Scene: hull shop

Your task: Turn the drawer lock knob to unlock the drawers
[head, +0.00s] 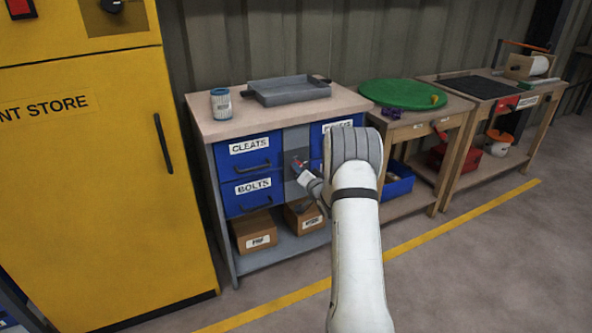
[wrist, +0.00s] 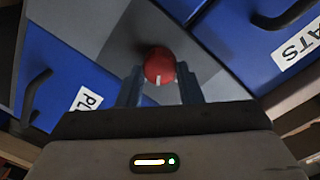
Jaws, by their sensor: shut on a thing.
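The drawer lock knob (wrist: 159,66) is red and round with a white mark, set on a grey panel (wrist: 115,35) between the blue drawers. In the wrist view the white mark points toward my gripper's palm. My gripper (wrist: 160,88) is shut on the knob, one finger on each side of it. In the head view my gripper (head: 299,165) reaches the grey panel between the drawers labelled CLEATS (head: 250,155) and BOLTS (head: 253,193) and the right-hand drawers. My arm hides much of the right-hand drawers. All drawer fronts that show look closed.
A grey tray (head: 288,92) and a jar (head: 221,104) stand on the bench top. Cardboard boxes (head: 254,231) sit on the shelf below. A yellow cabinet (head: 100,180) stands close on the left. A bench with a green disc (head: 403,94) is to the right.

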